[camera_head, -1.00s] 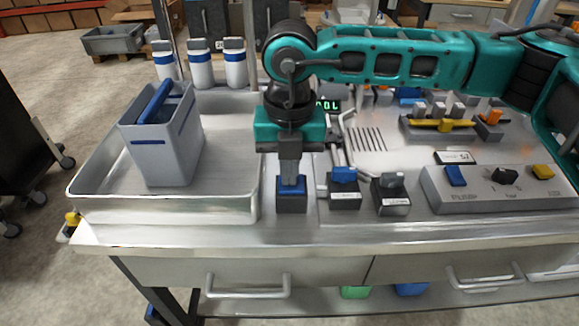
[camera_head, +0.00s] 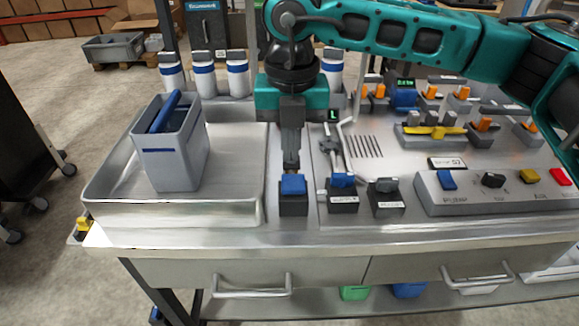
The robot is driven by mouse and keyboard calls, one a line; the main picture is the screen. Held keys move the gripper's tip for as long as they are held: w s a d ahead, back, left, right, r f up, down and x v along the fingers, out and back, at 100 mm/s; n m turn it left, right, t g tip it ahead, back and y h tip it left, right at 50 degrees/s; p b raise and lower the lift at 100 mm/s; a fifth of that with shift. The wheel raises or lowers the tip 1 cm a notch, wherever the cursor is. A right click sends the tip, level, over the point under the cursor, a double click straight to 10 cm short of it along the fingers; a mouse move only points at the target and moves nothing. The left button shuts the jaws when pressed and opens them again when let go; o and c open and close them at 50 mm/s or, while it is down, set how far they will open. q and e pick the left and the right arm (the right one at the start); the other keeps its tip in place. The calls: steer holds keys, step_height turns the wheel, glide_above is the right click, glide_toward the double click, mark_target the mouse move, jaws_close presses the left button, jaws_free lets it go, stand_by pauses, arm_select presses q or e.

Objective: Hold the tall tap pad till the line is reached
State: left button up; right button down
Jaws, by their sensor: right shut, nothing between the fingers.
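My right gripper (camera_head: 291,166) is shut and empty, pointing down. Its tips are right at the blue pad (camera_head: 293,185) on a dark block at the front of the bench; I cannot tell whether they touch it. The pad's label is not readable, so I cannot confirm it is the tall tap's. A grey jug (camera_head: 172,165) with a blue handle and a blue line (camera_head: 158,150) stands upright in the metal tray (camera_head: 235,212). Its inside and any liquid level are hidden. My left gripper is not in view.
A grey control box (camera_head: 465,200) is further right. Several white bottles with blue bands (camera_head: 204,80) stand behind the tray.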

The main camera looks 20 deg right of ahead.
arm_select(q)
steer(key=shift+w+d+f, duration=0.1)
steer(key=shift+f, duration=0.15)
arm_select(e)
step_height(320, 180, up, 7)
steer(key=shift+w+d, duration=0.15)
steer(key=shift+w, duration=0.15)
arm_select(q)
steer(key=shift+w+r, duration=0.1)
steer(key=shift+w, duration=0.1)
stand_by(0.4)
